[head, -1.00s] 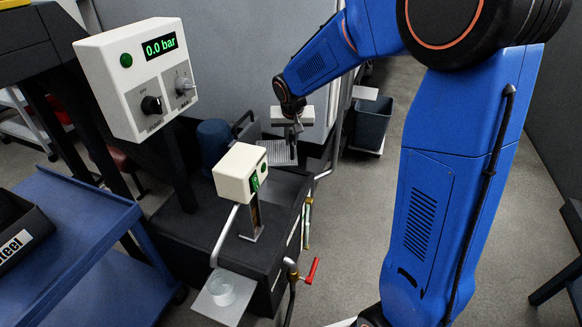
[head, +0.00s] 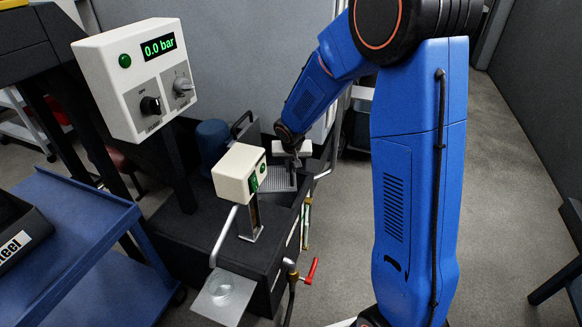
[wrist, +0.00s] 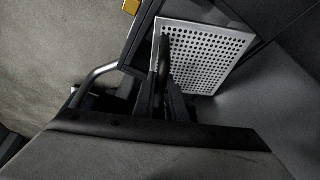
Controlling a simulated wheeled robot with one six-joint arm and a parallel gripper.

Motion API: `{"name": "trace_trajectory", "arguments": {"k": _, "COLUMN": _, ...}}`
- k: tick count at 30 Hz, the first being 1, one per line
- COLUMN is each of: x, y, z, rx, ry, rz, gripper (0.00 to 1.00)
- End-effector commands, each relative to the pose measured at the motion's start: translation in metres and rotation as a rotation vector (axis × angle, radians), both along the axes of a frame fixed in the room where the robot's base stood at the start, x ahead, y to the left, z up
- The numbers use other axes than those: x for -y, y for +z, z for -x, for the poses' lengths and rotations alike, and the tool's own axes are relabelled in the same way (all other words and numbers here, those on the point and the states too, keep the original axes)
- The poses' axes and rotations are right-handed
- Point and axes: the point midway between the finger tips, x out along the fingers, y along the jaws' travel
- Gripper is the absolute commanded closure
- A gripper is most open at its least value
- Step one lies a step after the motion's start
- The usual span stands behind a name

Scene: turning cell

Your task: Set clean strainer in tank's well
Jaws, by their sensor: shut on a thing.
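The clean strainer is a bright perforated metal plate (wrist: 205,58) with a dark upright handle; in the wrist view it is flat and tilted in the picture. It also shows in the head view, below my gripper (head: 293,162), at the tank's far right corner. In the wrist view my gripper (wrist: 162,98) is shut on the strainer's handle. The tank (head: 195,222) is a dark box. Its well is mostly hidden by the strainer and my arm. I cannot tell whether the strainer touches the well's rim.
A white box on a post (head: 239,173) stands on the tank, with a pipe beside it. A panel reading 0.0 bar (head: 137,77) stands at left. A blue cart (head: 75,235) is at left; open floor lies right.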

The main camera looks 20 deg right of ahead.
Motion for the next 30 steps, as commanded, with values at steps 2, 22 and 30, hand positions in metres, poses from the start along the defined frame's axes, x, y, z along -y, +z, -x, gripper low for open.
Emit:
{"name": "trace_trajectory", "arguments": {"k": 2, "x": 0.000, "y": 0.001, "z": 0.000, "rx": 0.001, "ry": 0.000, "rz": -0.001, "gripper": 1.00}}
{"name": "trace_trajectory", "arguments": {"k": 22, "x": 0.000, "y": -0.012, "z": 0.000, "rx": 0.000, "ry": 0.000, "rz": 0.000, "gripper": 1.00}}
{"name": "trace_trajectory", "arguments": {"k": 30, "x": 0.000, "y": -0.011, "z": 0.000, "rx": 0.000, "ry": 0.000, "rz": 0.000, "gripper": 0.70}}
